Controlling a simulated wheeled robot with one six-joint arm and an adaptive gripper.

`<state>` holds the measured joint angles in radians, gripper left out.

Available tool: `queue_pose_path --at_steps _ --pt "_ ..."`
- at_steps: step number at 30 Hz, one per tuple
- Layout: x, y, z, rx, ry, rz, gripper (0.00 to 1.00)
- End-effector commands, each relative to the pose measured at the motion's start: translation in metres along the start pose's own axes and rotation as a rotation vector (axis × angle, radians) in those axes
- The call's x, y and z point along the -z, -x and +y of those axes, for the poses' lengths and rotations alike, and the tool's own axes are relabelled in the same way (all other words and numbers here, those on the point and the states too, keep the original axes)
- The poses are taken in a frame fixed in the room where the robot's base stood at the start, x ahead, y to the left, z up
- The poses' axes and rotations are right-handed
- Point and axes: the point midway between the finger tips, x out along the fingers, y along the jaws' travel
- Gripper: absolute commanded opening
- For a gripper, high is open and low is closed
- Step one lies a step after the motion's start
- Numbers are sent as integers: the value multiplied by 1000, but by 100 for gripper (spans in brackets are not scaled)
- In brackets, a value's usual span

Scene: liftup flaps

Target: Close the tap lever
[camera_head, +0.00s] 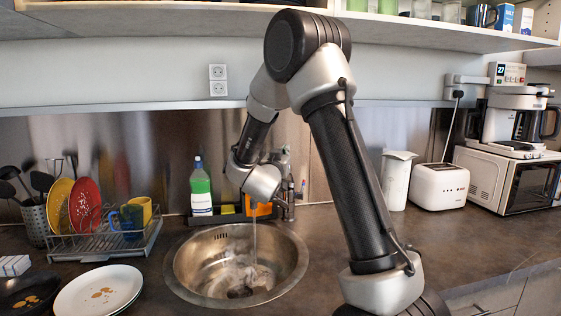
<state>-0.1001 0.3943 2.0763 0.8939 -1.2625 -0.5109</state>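The metal tap (289,200) stands at the back edge of the round steel sink (184,275). Only part of it shows, beside the end of my arm. Its spout and lever are mostly hidden behind my wrist, so I cannot tell the lever's position. A thin stream of water (254,232) falls into the sink. My wrist is in front of and just left of the tap's visible body. My gripper's fingers are hidden behind the wrist, and I cannot see whether they touch the lever.
A green-and-white soap bottle (201,192) stands behind the sink. A dish rack (110,245) with plates and mugs is at left, and white plates (98,291) lie in front. A toaster (438,186) and microwave (507,180) stand at right. A shelf (440,32) hangs above.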

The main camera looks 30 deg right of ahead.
Motion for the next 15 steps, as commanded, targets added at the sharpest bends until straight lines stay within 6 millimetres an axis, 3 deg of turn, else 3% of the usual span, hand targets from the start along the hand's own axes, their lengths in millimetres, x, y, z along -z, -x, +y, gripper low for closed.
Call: queue_pose_path --at_steps 6,15 --pt "-24 16 0 1 2 -2 0" --pt "-32 23 0 1 0 -1 0"
